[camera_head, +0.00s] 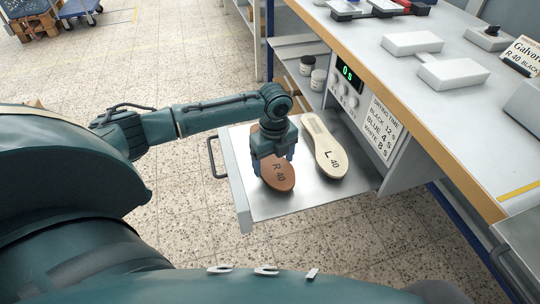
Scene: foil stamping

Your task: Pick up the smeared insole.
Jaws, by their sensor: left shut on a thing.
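A brown insole (281,183) stamped "R 40" is at the left of a pulled-out metal tray (233,168). A cream insole (327,152) stamped "L 40" lies to its right. My left gripper (273,160) is over the middle of the brown insole and shut on it, hiding part of its surface. I cannot tell whether the brown insole touches the tray. Its stamp looks rough, but it is too small to judge any smear; the cream one's letters look clear. My right gripper is not in view.
A workbench (390,22) with white blocks (452,72) stands at the right. Its front has a green display (347,73) reading "0 s" and a drying-time sign (382,128). Small jars (307,65) stand on a shelf behind the tray. The floor left of the tray is clear.

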